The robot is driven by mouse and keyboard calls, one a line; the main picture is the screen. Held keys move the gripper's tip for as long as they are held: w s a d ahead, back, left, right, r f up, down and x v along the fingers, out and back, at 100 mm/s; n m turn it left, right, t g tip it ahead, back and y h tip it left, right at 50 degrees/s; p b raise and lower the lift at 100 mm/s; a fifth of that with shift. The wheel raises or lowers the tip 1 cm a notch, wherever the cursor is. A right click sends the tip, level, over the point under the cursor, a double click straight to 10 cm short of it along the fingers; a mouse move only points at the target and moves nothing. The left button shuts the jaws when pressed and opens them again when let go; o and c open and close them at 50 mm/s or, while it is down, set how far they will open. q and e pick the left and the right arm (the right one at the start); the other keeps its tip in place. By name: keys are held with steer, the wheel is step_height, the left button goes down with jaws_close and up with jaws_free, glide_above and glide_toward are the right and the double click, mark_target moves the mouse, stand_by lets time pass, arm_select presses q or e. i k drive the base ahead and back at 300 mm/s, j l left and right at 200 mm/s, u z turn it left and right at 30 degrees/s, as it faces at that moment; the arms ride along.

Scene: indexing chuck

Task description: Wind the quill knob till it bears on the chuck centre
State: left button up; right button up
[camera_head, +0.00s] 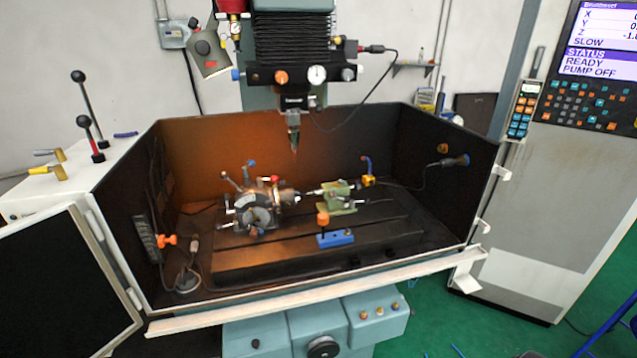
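An indexing chuck unit (258,208) of grey metal stands on the left part of the dark machine table. A small green tailstock (338,196) stands to its right, with a thin pointed centre (312,193) directed left at the chuck. The gap between the centre's tip and the chuck is too small to judge from here. I cannot make out the quill knob clearly at the tailstock's right end. Neither of my grippers shows in the head view.
A blue block (335,239) with an orange-topped post (323,219) stands at the table's front. The machine head's electrode (294,140) hangs above. Dark tank walls (433,150) enclose the back and sides. The door (62,285) stands open at left.

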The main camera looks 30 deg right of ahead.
mark_target(356, 186)
steer(key=l+z, duration=0.55)
steer(key=z, duration=0.15)
steer(key=i+l+z, duration=0.1)
steer(key=l+z, duration=0.3)
steer(key=j, duration=0.1)
